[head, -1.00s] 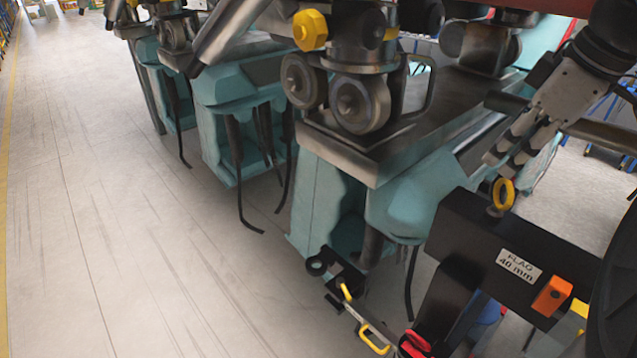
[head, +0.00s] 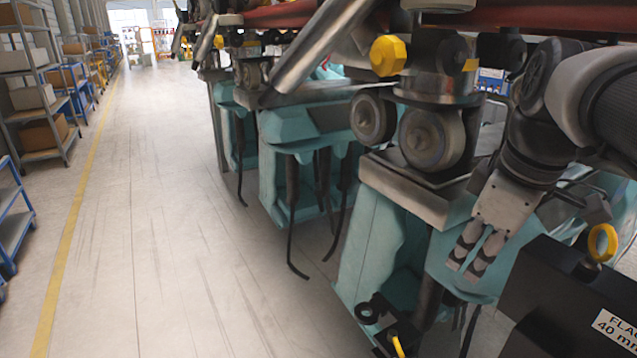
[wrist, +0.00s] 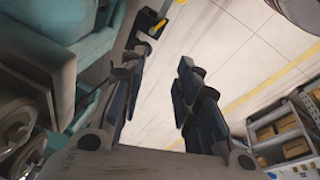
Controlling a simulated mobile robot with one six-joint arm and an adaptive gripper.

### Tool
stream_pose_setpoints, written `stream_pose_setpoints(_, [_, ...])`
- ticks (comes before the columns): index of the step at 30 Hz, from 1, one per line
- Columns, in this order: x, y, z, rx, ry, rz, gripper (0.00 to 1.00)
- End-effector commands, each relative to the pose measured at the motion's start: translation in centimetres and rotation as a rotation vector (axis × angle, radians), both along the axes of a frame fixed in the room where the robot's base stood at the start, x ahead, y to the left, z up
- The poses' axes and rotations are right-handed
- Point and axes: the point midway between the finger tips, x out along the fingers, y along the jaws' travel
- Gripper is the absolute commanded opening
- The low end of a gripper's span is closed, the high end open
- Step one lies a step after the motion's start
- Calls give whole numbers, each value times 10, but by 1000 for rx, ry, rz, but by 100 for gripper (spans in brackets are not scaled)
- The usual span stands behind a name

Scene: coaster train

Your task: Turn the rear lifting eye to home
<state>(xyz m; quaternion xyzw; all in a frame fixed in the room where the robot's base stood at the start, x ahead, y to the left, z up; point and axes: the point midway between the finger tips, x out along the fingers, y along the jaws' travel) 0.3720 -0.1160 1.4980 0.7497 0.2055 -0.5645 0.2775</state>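A yellow ring-shaped eye (head: 603,243) stands upright on a black block (head: 560,290) at the lower right of the head view. It looks like a lifting eye, but I cannot confirm that it is the rear one. My gripper (head: 472,258) is left of the ring in the picture, apart from it, with its fingers pointing down in front of the teal car body. In the wrist view my gripper (wrist: 163,62) has a clear gap between its fingers, with only floor showing between them. The yellow ring is not recognisable in the wrist view.
Teal coaster cars (head: 375,240) with grey wheels (head: 428,138) stand close beside my gripper. A black bracket with a yellow handle (head: 397,346) juts out low in front. A plate marked FLAG (head: 618,328) is on the block. Open floor lies left, with shelves (head: 35,100) beyond.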

Motion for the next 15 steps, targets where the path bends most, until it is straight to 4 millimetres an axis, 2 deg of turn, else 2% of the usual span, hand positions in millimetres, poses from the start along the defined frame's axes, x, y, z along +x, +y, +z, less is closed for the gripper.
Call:
stream_pose_setpoints(1, [-1, 8, -11, -4, 2, 10, 30])
stream_pose_setpoints(3, [-3, 17, -21, -8, -1, 6, 30])
stream_pose_setpoints(15, [-37, 55, -85, 42, -34, -186, 30])
